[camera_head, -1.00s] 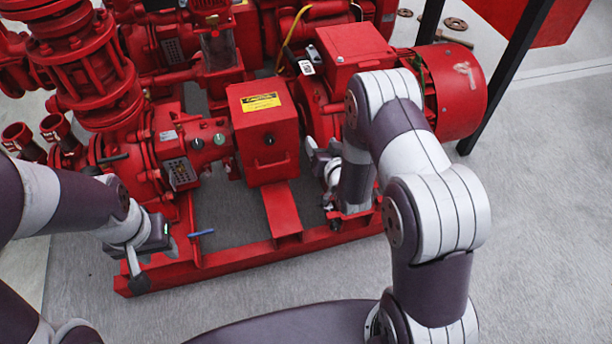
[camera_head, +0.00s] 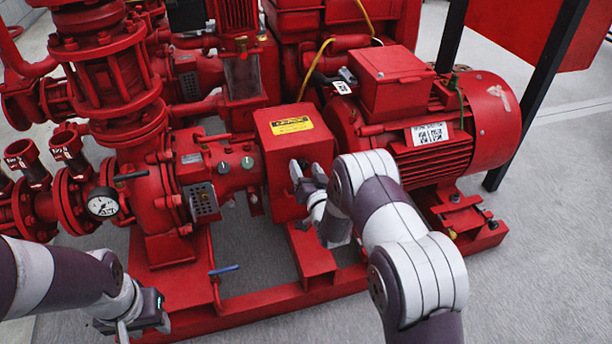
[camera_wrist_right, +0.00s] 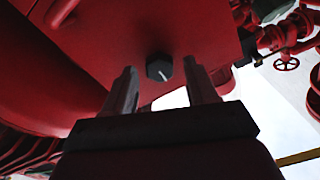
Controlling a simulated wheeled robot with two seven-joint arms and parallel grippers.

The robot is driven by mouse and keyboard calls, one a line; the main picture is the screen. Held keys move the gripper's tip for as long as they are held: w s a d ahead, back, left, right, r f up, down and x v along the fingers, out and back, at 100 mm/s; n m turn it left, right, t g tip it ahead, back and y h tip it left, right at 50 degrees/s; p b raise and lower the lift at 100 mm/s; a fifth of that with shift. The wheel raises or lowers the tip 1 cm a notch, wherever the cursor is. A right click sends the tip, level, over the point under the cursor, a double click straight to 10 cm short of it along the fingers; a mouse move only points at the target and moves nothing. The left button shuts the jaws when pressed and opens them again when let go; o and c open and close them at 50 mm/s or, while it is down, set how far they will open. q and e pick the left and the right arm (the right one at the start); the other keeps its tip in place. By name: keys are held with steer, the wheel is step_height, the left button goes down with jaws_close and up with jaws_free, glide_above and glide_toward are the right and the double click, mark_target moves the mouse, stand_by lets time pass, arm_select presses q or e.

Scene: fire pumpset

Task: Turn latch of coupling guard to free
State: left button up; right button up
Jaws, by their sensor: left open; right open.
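The coupling guard (camera_head: 282,148) is a red box with a yellow label in the middle of the pumpset. Its latch (camera_wrist_right: 158,67) is a dark knob with a white line, seen in the right wrist view on the guard's red face. The line is slightly tilted there. My right gripper (camera_head: 307,170) is open at the guard's front face and hides the latch in the head view. In the right wrist view its two fingers (camera_wrist_right: 160,78) stand apart, one to each side of the knob; contact is not visible. My left gripper (camera_head: 143,325) is open and empty at the lower left, away from the guard.
The red motor (camera_head: 440,130) is right of the guard. The pump casing (camera_head: 150,195) and a pressure gauge (camera_head: 103,203) are left. A blue-handled valve (camera_head: 223,269) stands by the red base frame (camera_head: 260,304). Grey floor lies in front.

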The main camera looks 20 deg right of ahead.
steer(key=c, duration=1.1)
steer(key=shift+o, duration=0.2)
steer(key=n+p, duration=0.1)
steer(key=n, duration=0.1)
steer(key=shift+r+n, duration=0.15)
steer(key=shift+n, duration=0.25)
steer(key=n+p, duration=0.2)
steer(key=n, duration=0.3)
steer(key=shift+a+n, duration=0.1)
steer(key=shift+n, duration=0.2)
steer(key=n+p, duration=0.1)
steer(key=n, duration=0.3)
steer(key=shift+a, duration=0.1)
steer(key=n, duration=0.5)
steer(key=shift+f+p, duration=0.25)
steer(key=shift+p, duration=0.15)
steer(key=shift+n, duration=0.3)
